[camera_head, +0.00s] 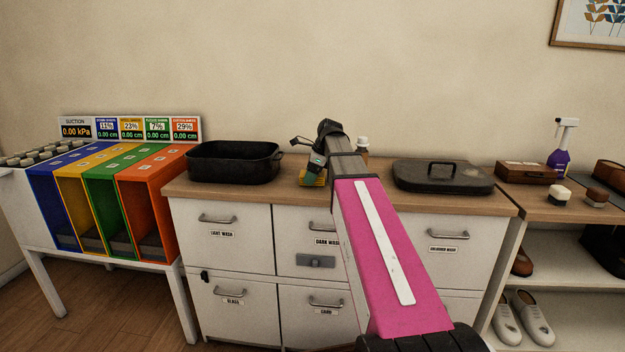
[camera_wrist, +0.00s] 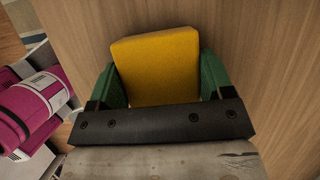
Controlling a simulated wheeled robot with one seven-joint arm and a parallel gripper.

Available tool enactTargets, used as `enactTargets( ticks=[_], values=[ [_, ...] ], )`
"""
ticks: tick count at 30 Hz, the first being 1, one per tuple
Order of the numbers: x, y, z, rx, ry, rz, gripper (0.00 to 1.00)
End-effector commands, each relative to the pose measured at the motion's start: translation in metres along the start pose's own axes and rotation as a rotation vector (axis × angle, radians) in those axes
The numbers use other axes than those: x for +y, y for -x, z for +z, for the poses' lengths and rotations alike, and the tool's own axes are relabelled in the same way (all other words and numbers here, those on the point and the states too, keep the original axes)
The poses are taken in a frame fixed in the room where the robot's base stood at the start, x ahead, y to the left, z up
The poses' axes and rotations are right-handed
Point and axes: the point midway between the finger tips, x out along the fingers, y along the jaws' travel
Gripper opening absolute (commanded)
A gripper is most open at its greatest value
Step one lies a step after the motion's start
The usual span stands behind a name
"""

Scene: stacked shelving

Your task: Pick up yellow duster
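The yellow duster (camera_wrist: 158,62) is a blocky yellow piece in the wrist view, over the wooden counter surface. My gripper (camera_wrist: 158,75) has its two green fingers on either side of it. The fingers lie very close along the duster's left and right sides; I cannot tell whether they press on it. In the head view my gripper (camera_head: 314,170) is low over the counter, with a bit of the yellow duster (camera_head: 312,181) showing beneath it. My own arm hides part of the counter there.
A black open pan (camera_head: 233,163) stands left of my gripper on the wooden counter. A dark lidded dish (camera_head: 443,177) lies to the right, and a small white-capped bottle (camera_head: 362,145) stands behind my arm. Coloured bins (camera_head: 150,200) stand at the far left.

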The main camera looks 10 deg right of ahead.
Motion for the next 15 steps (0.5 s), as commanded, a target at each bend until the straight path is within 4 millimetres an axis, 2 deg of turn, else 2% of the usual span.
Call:
enactTargets(
  ticks=[15],
  values=[
    [-0.0002, 0.0055, 0.0022, 0.0, 0.0, 0.0, 0.51]
  ],
)
